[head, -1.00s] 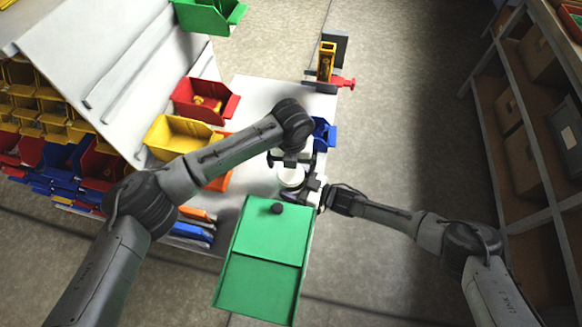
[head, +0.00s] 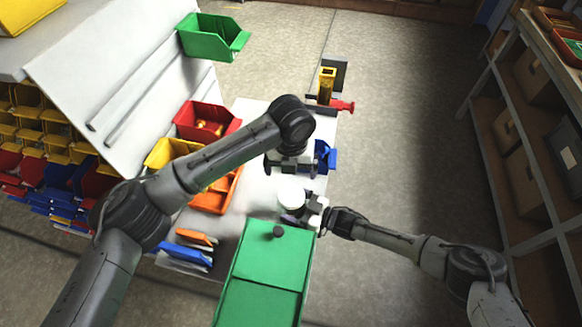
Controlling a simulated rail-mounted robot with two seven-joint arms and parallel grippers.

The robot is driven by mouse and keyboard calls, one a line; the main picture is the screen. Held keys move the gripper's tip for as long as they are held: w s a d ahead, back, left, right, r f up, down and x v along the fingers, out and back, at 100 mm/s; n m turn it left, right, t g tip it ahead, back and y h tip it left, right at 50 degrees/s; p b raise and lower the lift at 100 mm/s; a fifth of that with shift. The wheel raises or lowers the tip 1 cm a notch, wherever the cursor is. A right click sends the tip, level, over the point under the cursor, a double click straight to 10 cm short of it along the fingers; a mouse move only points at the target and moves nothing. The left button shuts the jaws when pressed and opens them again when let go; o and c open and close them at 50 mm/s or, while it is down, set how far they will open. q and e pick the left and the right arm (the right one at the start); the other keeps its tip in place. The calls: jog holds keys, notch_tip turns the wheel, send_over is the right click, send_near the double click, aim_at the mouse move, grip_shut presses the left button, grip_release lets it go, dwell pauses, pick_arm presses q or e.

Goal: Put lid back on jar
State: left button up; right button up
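The jar (head: 290,212) stands on the white table, just behind the green box, and only a little of its body shows. The round white lid (head: 291,193) sits on top of the jar; I cannot tell how tightly it is seated. My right gripper (head: 304,213) comes in from the right at the jar's side and appears shut on its body, with the fingertips partly hidden. My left gripper (head: 291,162) is behind the lid, apart from it, with its fingers spread and nothing visible between them.
A green box (head: 262,255) with a dark knob (head: 278,232) stands in front of the jar. Red (head: 207,121), yellow (head: 170,153) and orange (head: 222,190) bins lie left, partly behind my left arm. A blue bin (head: 325,157) and a red-and-yellow vise-like tool (head: 328,88) are farther back.

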jog(key=shift+o, duration=0.6)
jog(key=shift+d, duration=0.1)
jog(key=shift+s+d, duration=0.1)
jog(key=shift+d, duration=0.15)
jog(key=p+v, duration=0.1)
jog(key=v, duration=1.2)
